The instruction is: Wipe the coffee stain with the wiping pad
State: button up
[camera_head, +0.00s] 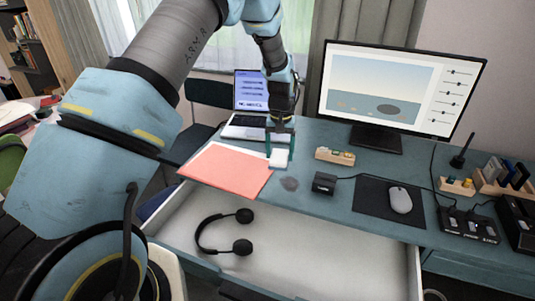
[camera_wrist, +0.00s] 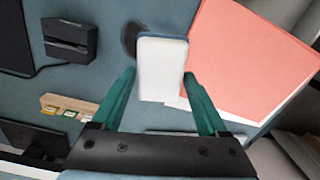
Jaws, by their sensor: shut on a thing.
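The wiping pad is a white block with a blue-grey edge; it shows in the head view (camera_head: 278,158) and in the wrist view (camera_wrist: 161,68). My gripper (camera_head: 280,150) has its teal fingers on both sides of the pad and is shut on it; the fingers also show in the wrist view (camera_wrist: 159,76). The coffee stain (camera_head: 289,183) is a dark grey blot on the blue desk, just in front of the pad in the head view. In the wrist view the stain (camera_wrist: 129,38) lies beside the pad's far left corner. I cannot tell whether the pad touches the desk.
A red folder (camera_head: 228,170) lies left of the stain. A small black box (camera_head: 324,183) and a wooden holder (camera_head: 335,155) stand to its right. A laptop (camera_head: 248,105) and a monitor (camera_head: 400,85) are behind. An open drawer (camera_head: 310,250) with headphones (camera_head: 225,232) is below.

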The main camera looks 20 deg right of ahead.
jog(key=shift+f+b, duration=1.65)
jog(key=shift+f, duration=1.3)
jog(key=shift+f+b, duration=0.45)
jog(key=shift+f, duration=0.25)
jog(key=shift+s+d+r, duration=0.15)
jog(key=shift+s+d, duration=1.15)
jog(key=shift+d, duration=0.15)
jog(key=shift+s+d+f, duration=0.15)
jog(key=shift+s+d, duration=0.55)
jog(key=shift+s+d+f, duration=0.1)
jog(key=shift+s+d, duration=0.55)
jog(key=shift+f, duration=0.1)
